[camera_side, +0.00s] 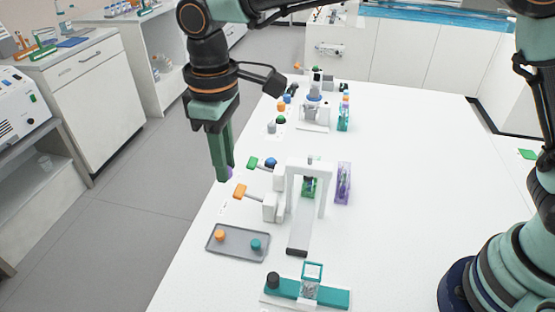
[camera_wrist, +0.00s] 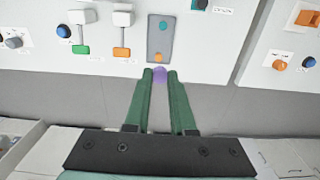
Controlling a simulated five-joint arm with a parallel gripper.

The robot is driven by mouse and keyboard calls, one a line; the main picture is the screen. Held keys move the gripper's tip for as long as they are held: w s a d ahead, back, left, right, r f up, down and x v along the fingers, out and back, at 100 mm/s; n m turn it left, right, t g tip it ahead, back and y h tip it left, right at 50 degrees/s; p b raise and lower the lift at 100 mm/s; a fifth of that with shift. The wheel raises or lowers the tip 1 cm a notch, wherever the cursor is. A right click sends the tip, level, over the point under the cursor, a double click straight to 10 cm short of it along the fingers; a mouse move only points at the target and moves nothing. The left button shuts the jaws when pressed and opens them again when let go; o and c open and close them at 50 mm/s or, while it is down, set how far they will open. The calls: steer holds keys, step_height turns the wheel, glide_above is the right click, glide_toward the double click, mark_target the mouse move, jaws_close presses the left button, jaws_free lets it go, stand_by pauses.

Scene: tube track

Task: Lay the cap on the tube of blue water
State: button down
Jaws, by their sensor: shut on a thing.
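My gripper (camera_side: 226,172) is shut on a small purple thing, probably a cap (camera_side: 229,173), at its fingertips. The purple thing also shows in the wrist view (camera_wrist: 160,74), between the green fingertips (camera_wrist: 160,75). It appears just off the table's edge, over the floor side, at a height I cannot tell. A grey tray (camera_side: 228,254) on the table holds an orange cap (camera_side: 220,235) and a teal cap (camera_side: 256,244). I cannot make out a tube of blue water in either view.
A white arch-shaped device (camera_side: 310,167) stands mid-table, with green and orange levers (camera_side: 240,191) beside it. A purple holder (camera_side: 343,184) stands to its right. A teal block with a black knob (camera_side: 325,294) is at the front.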

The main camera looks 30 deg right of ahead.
steer(key=w+d+f+m, duration=0.1)
steer(key=d+m, duration=0.1)
steer(key=d, duration=0.5)
steer(key=w+d+f+m, duration=0.1)
steer(key=d+f+m, duration=0.1)
steer(key=d, duration=0.5)
steer(key=w+d+f+m, duration=0.1)
steer(key=d+m, duration=0.1)
steer(key=d, duration=0.4)
steer(key=shift+w+d+f, duration=0.15)
steer(key=shift+d+f, duration=0.05)
steer(key=shift+d, duration=0.2)
steer(key=shift+f, duration=2.85)
steer(key=shift+f, duration=0.15)
steer(key=c, duration=0.7)
jaws_free()
